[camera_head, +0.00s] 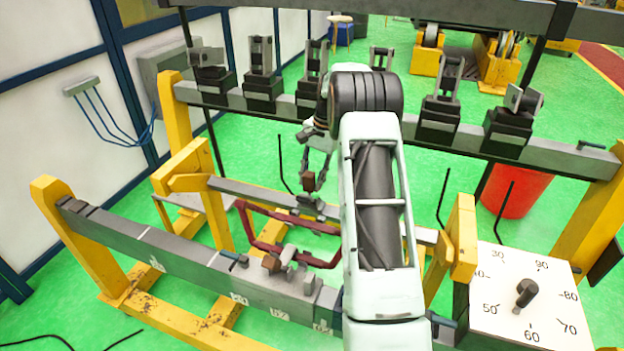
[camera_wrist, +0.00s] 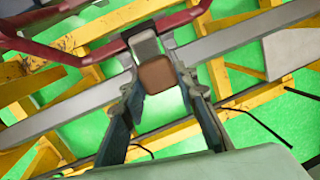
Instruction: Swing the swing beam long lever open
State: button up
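A lever with a reddish-brown block at its end (camera_head: 308,181) stands up from a grey clamp (camera_head: 311,205) on the thin middle beam (camera_head: 255,192). My gripper (camera_head: 318,160) is right at this lever, reaching down from above. In the wrist view, the brown block (camera_wrist: 157,74) and its grey lever (camera_wrist: 144,45) show between the fingertips of my gripper (camera_wrist: 158,82). The fingers are spread, one on each side of the block. No firm grip shows, and I cannot tell whether either finger touches it. My arm hides part of the middle beam.
A dark red coil frame (camera_head: 262,248) lies between the beams. A second brown-tipped clamp (camera_head: 271,262) sits on the thick front beam (camera_head: 190,263). An upper rail (camera_head: 275,108) carries several grey clamps. A white dial plate (camera_head: 548,290) with a black knob stands at the right.

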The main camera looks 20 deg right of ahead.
jog(key=shift+o, duration=1.4)
jog(key=shift+w+f, duration=0.1)
jog(key=shift+r, duration=0.2)
notch_tip(320, 180, up, 12)
jog(key=d, duration=0.2)
jog(key=shift+s+f, duration=0.2)
jog(key=shift+s, duration=0.05)
jog(key=shift+s+d+f, duration=0.1)
